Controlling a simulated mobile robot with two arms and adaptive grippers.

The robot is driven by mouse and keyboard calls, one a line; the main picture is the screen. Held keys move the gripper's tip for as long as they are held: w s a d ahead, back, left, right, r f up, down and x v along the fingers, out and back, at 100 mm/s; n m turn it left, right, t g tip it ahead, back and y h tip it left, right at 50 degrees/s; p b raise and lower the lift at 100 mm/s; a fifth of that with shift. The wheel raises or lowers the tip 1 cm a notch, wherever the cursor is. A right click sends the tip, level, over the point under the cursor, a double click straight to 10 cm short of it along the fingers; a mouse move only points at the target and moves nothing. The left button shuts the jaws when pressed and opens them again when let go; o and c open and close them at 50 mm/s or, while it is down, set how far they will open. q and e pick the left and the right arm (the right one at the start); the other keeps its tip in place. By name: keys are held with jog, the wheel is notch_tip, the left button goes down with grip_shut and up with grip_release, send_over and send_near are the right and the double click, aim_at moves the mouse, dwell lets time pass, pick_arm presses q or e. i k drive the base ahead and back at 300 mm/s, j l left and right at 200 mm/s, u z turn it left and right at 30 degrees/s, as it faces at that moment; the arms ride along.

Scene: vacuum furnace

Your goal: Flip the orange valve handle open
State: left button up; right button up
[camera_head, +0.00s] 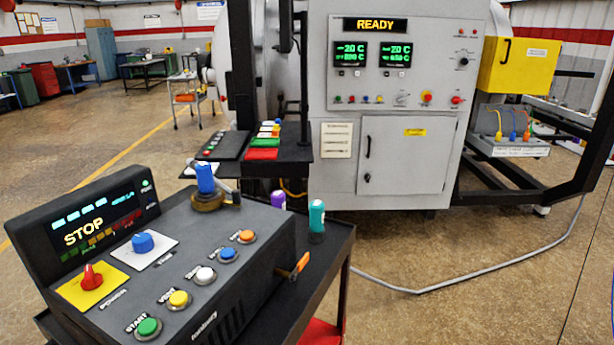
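The orange valve handle (300,264) sticks out from the right side of the dark control box (215,270), in the lower middle of the head view. It is a short bar, tilted with its upper end to the right. A small dark fitting joins it to the box. Neither of my grippers shows in this view, and nothing touches the handle.
The box has several coloured buttons, a red knob (92,275), a blue knob (143,242) and a blue-topped lever (205,178). Teal (317,216) and purple (278,200) bottles stand behind the handle. The furnace cabinet (400,110) stands farther back. Floor right of the cart is mostly clear, crossed by a grey cable (420,291).

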aim_at(304, 260)
jog(key=i+l+u, duration=0.2)
jog(key=l+u, duration=0.2)
jog(key=l, duration=1.2)
jog(key=l+u, duration=0.4)
jog(key=l, duration=1.15)
jog(key=k, duration=0.05)
